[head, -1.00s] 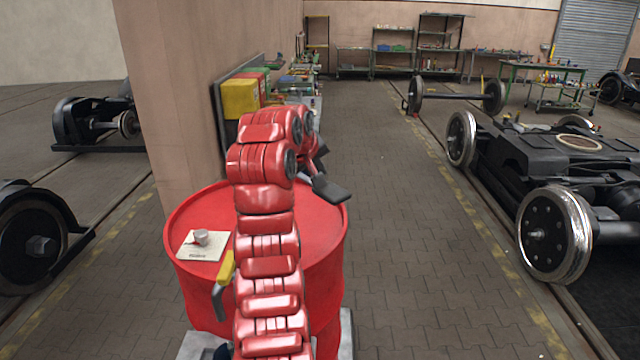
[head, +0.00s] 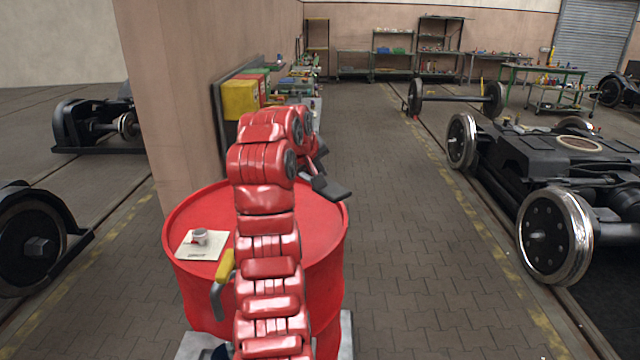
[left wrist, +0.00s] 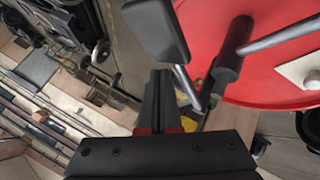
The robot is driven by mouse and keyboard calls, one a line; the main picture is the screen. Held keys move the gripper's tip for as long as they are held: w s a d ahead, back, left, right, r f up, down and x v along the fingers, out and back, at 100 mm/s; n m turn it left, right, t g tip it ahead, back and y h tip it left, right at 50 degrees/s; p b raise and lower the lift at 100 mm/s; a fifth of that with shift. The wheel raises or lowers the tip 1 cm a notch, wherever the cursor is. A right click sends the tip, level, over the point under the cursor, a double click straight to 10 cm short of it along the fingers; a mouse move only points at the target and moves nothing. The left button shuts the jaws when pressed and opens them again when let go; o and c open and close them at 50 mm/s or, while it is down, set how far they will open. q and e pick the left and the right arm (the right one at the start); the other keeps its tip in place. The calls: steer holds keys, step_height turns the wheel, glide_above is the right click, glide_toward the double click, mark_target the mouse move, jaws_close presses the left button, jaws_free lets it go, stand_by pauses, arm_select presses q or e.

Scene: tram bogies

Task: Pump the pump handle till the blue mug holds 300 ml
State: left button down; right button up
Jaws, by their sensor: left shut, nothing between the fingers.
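The red drum (head: 310,225) stands in the middle of the head view, largely behind my left arm. A dark flat paddle on a grey lever (head: 330,188), which looks like the pump handle, sticks out right of my arm over the drum. In the left wrist view the same paddle (left wrist: 155,30) is close in front of my left gripper (left wrist: 161,85), which is shut and empty; I cannot tell whether they touch. A yellow part with a grey spout (head: 225,266) hangs at the drum's front edge. A dark blue bit (head: 222,352), perhaps the blue mug, barely shows below; its contents are hidden.
A white card (head: 205,252) with a small grey cup (head: 200,236) lies on the drum's left side. A beige pillar (head: 180,110) stands behind it. A bogie with wheels (head: 555,235) is on the right. The paved floor (head: 400,250) between is clear.

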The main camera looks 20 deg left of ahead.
mark_target(319, 192)
arm_select(q)
steer(key=shift+f+b, duration=2.9)
steer(key=shift+b, duration=0.3)
stand_by(2.3)
steer(key=shift+r, duration=0.1)
steer(key=shift+r+p, duration=2.05)
steer(key=shift+r, duration=1.25)
steer(key=shift+r+p, duration=1.55)
steer(key=shift+r, duration=0.85)
